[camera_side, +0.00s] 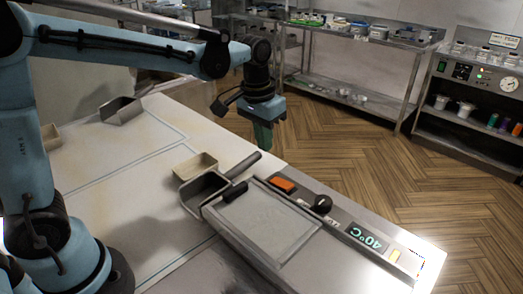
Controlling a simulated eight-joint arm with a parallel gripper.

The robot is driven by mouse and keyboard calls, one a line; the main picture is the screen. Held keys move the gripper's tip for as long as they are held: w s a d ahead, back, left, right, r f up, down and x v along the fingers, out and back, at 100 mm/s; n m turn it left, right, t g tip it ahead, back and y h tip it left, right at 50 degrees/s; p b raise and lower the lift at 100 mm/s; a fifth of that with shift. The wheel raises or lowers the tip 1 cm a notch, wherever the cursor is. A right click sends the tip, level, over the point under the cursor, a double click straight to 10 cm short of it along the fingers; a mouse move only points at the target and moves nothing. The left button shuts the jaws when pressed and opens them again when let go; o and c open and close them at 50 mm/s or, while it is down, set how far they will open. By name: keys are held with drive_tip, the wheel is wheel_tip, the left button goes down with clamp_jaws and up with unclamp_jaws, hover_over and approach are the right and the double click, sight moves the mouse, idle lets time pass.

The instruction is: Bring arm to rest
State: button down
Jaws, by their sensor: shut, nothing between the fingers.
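My gripper (263,122) points down at the end of my blue arm, raised above the back edge of the work table (150,215). Its green fingers are shut with nothing between them. It is apart from the things below it. Under it and a little to the left are a small beige tray (195,167) and a grey metal scoop (207,187). The scoop rests against the corner of the frying unit (265,222), with its handle pointing back right toward the area below my gripper.
The unit has an orange switch (284,184), a black knob (322,204) and a 40°C display (367,238). Another metal scoop (121,109) lies at the table's back left. A beige block (50,137) sits by my arm. Shelving (345,70) stands beyond the clear wooden floor (365,165).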

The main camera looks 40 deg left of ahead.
drive_tip(key=s+a+t, duration=0.3)
drive_tip(key=s+t, duration=0.2)
drive_tip(key=s, duration=0.7)
drive_tip(key=shift+s+a+t, duration=0.4)
